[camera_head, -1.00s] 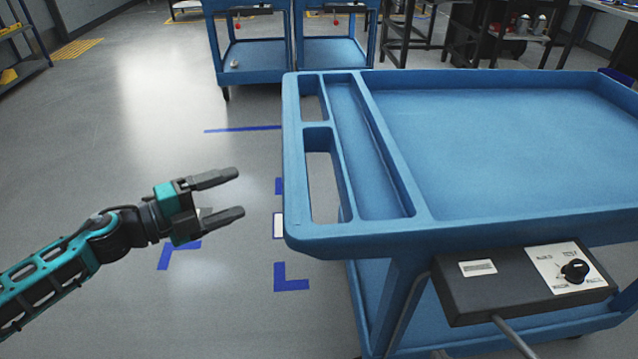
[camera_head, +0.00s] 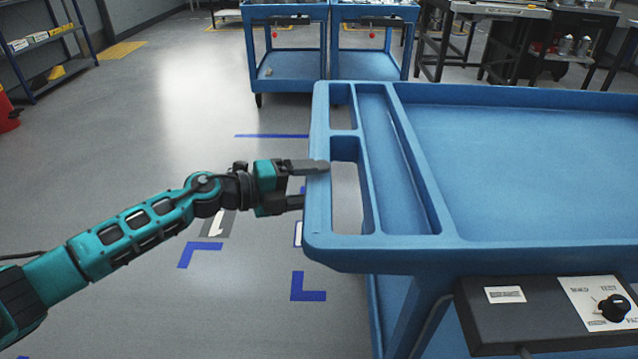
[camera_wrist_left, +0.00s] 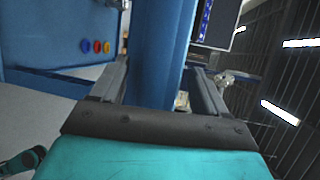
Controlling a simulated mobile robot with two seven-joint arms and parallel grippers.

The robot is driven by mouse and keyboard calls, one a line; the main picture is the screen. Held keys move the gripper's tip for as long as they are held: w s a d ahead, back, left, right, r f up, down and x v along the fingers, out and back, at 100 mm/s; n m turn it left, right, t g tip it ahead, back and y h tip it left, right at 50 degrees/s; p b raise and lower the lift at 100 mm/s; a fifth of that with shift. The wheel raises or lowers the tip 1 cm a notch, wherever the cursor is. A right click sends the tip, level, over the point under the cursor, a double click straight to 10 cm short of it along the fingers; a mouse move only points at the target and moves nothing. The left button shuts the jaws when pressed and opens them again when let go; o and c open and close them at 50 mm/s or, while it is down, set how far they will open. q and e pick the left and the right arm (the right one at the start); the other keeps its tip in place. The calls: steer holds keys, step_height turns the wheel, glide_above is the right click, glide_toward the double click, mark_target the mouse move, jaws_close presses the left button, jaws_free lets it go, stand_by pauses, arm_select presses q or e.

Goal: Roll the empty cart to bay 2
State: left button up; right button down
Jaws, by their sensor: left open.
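The blue cart (camera_head: 530,150) fills the right of the head view; its visible top tray is empty. Its left end is a handle bar (camera_head: 319,215) beside a long slot. My left gripper (camera_head: 314,184) is open at this bar, its upper finger over the bar and its lower finger partly hidden behind it. In the left wrist view, the blue bar (camera_wrist_left: 158,45) stands between the two open fingers (camera_wrist_left: 165,85); contact cannot be told. Blue floor marks (camera_head: 308,288) lie left of the cart; a white mark (camera_head: 216,223) resembles a 1. No bay 2 label is readable. My right gripper is not in view.
Two more blue carts (camera_head: 290,62) stand behind. A control box (camera_head: 515,310) with a black knob hangs under the near cart's tray. Shelving (camera_head: 45,45) and a red object (camera_head: 8,113) are at the far left. Benches (camera_head: 500,15) stand at the back right. Grey floor between is open.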

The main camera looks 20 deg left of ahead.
arm_select(q)
steer(key=shift+x, duration=0.9)
jaws_close()
